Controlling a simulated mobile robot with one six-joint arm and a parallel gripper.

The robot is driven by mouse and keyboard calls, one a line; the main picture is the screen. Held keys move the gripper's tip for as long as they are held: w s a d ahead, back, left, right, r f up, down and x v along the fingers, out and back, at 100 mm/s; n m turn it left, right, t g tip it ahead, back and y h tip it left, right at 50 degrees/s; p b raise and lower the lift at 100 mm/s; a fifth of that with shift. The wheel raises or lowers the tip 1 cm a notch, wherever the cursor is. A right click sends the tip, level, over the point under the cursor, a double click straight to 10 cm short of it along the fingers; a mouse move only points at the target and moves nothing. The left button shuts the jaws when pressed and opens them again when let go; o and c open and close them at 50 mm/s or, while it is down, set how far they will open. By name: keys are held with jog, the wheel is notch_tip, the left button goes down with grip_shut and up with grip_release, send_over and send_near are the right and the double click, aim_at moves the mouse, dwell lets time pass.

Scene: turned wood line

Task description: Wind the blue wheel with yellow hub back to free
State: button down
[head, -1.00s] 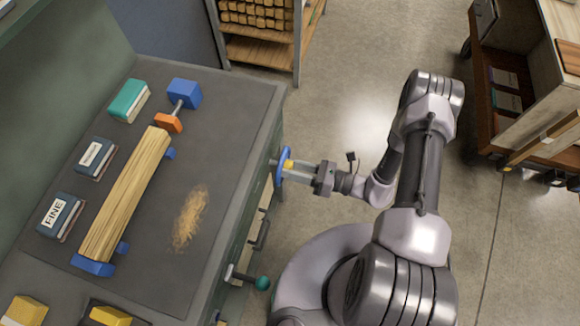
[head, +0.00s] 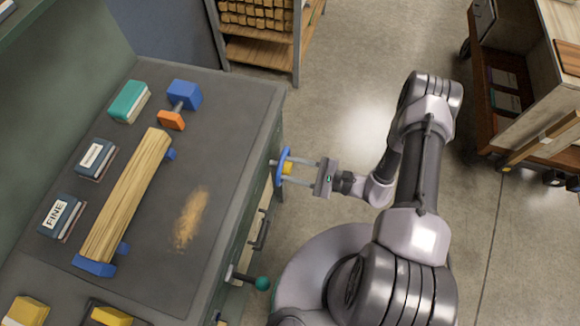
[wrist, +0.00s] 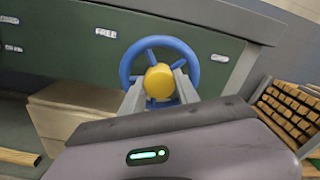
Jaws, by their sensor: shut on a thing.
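The blue wheel (head: 284,157) with its yellow hub (head: 288,168) sits on the side of the grey-green bench. In the wrist view the blue rim (wrist: 192,62) rings the yellow hub (wrist: 158,81). My gripper (head: 288,169) is shut on the hub, one finger on either side. A FREE label (wrist: 106,33) is on the panel left of the wheel; a smaller label (wrist: 220,58) at the right is too small to read surely. On the bench, an orange block (head: 171,120) on a rod from a blue block (head: 184,94) stands just off the end of a wooden bar (head: 128,192).
A lever with a green knob (head: 262,283) sticks out from the bench side below the wheel. Sanding boxes (head: 60,214) lie at the bench's left. A shelf of wood pieces (head: 262,50) stands behind, a wooden cart (head: 500,140) at right. Open floor lies between.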

jog(key=n, duration=0.4)
jog(key=shift+r+n, duration=0.1)
jog(key=shift+n, duration=1.7)
jog(key=c, duration=1.2)
grip_release()
jog(key=shift+d+p, duration=0.15)
jog(key=shift+p, duration=0.15)
jog(key=p+v, duration=0.2)
jog(key=v, duration=1.5)
jog(key=shift+d+p, duration=0.1)
jog(key=shift+p, duration=0.2)
